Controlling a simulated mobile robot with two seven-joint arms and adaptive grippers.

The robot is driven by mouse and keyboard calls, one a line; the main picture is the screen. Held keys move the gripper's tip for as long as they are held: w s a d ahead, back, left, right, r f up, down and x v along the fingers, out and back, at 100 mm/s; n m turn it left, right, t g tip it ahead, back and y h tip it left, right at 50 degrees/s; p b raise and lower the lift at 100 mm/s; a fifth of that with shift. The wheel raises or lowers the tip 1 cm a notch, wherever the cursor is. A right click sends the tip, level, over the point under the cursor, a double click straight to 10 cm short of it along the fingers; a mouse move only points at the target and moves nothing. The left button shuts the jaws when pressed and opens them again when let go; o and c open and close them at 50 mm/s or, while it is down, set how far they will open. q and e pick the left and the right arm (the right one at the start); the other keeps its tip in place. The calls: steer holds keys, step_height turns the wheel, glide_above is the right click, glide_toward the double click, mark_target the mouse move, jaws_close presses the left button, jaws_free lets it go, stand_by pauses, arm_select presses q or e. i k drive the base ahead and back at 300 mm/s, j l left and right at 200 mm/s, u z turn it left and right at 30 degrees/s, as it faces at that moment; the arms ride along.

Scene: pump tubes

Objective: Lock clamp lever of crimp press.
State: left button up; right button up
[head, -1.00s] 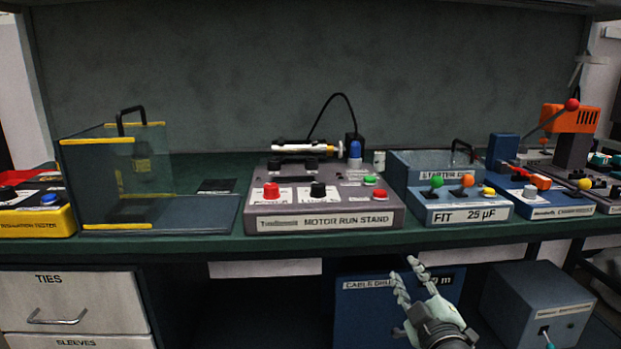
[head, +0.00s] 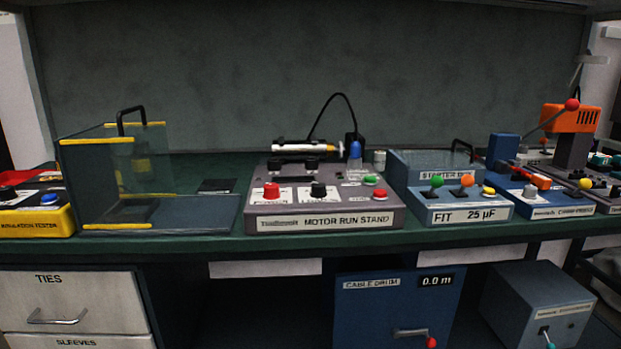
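At the right of the bench in the head view is a blue unit (head: 525,196) with a small front label that seems to name a crimping device. Behind stands an orange press head (head: 568,118) on a dark column (head: 572,152). A grey lever with a red ball (head: 572,104) slants up beside it. I cannot tell which of these is the clamp lever or whether it is locked. Neither gripper is in view.
The motor run stand (head: 325,219) sits mid-bench, the FIT unit (head: 460,212) right of it, a clear guard (head: 100,180) at left. Below are the cable drum (head: 375,310), a grey box (head: 540,300) and drawers (head: 80,300). The green bench edge (head: 240,246) runs along the front.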

mark_target(584, 184)
steer(key=z, duration=1.35)
